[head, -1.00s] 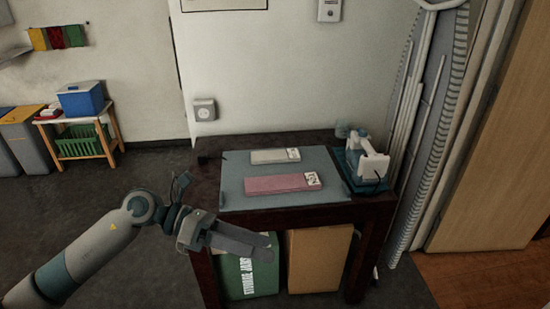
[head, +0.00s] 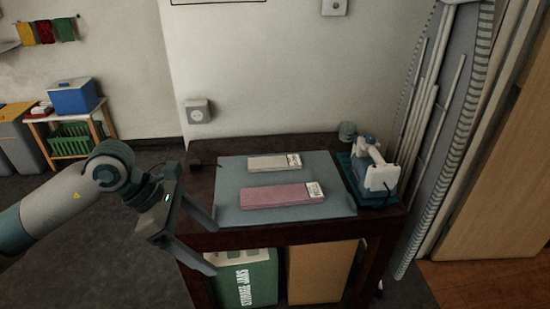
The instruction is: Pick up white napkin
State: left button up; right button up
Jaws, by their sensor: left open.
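The white napkin (head: 270,163) looks like a flat, pale folded pack with a printed label at its right end. It lies on the grey-blue mat (head: 236,180) at the back of the dark table. A pink folded pack (head: 278,196), also with a label, lies in front of it, apart from it. My left gripper (head: 212,249) is open and empty at the table's front left corner. Its fingers point right, and it is well to the front and left of the napkin. My right gripper does not show.
A blue tray with a white appliance (head: 381,176) stands at the table's right end, near a small grey cup (head: 347,130). A green box (head: 246,274) and a brown box (head: 318,272) stand under the table. An ironing board (head: 448,130) leans at the right.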

aim_at(287, 163)
jog(key=i, duration=1.6)
